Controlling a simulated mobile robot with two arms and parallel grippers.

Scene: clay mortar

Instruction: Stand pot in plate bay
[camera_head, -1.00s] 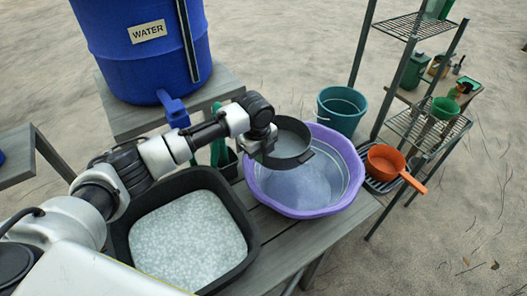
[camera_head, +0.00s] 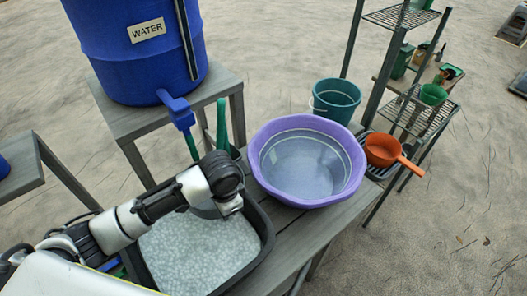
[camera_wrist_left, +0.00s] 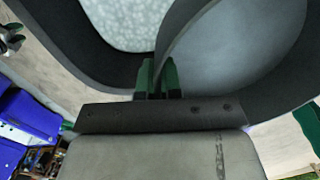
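The grey pot (camera_wrist_left: 240,50) fills the upper right of the wrist view. The green fingers of my left gripper (camera_wrist_left: 158,80) are closed on its rim. In the head view a sliver of the pot (camera_head: 204,213) shows under my left wrist, over the black basin (camera_head: 263,222) of foamy water; the wrist hides the rest. I cannot tell whether the pot touches the water. A dark slotted rack (camera_head: 381,173) stands beyond the purple tub, partly hidden by an orange saucepan (camera_head: 383,150); I cannot make out which part is the plate bay. My right gripper is not in view.
A purple tub (camera_head: 258,178) of water sits right of the basin on the wooden bench (camera_head: 300,228). A blue water barrel (camera_head: 120,60) with a tap (camera_head: 177,108) stands behind. A teal bucket (camera_head: 337,105) and metal shelves (camera_head: 430,112) stand at the back right.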

